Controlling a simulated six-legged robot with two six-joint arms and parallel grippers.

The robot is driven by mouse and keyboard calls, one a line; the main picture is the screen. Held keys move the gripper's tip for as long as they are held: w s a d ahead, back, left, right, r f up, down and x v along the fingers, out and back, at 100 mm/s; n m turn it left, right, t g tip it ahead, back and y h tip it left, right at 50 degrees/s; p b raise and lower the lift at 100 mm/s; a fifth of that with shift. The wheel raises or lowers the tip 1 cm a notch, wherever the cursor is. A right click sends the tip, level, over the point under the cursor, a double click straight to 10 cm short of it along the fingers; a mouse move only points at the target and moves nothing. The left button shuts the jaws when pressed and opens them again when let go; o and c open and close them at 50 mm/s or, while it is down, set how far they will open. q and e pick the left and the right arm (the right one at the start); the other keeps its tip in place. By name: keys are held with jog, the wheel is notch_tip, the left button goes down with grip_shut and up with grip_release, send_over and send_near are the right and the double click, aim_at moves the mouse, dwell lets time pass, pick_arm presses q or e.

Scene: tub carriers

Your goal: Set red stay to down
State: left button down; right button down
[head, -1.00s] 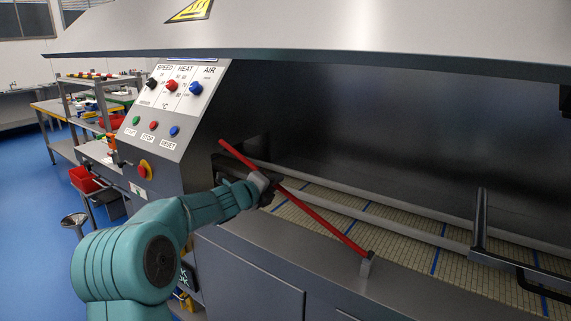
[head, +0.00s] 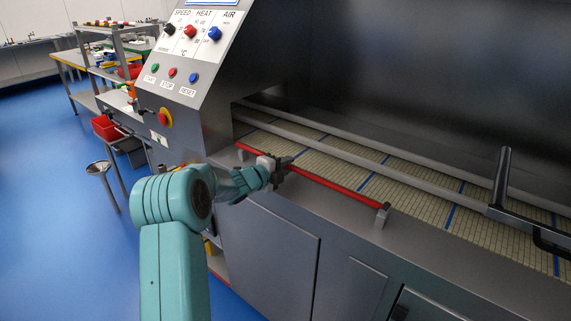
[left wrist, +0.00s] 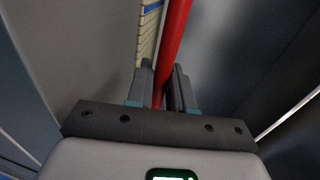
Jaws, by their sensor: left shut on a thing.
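The red stay (head: 340,188) is a long thin red bar. In the head view it lies low along the machine's front ledge, from a pivot bracket (head: 382,215) at its right to a small rest near its left end. My left gripper (head: 279,167) is at the bar toward its left end. In the left wrist view the red stay (left wrist: 175,40) runs between the two fingers of my left gripper (left wrist: 163,85), which are shut on it. My right gripper is not in view.
A control panel (head: 190,50) with knobs and buttons stands left of the stay. Behind the stay is a conveyor belt (head: 410,190) with blue lines and grey rails. A black handle (head: 500,185) rises at the right.

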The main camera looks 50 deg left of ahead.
pick_arm(q)
jog(key=shift+d+f, duration=0.1)
jog(key=shift+f, duration=0.25)
jog(key=c, duration=1.2)
grip_release()
jog(key=shift+s+r, duration=0.1)
jog(key=shift+s, duration=0.05)
jog(key=b+v, duration=0.1)
jog(key=v, duration=1.5)
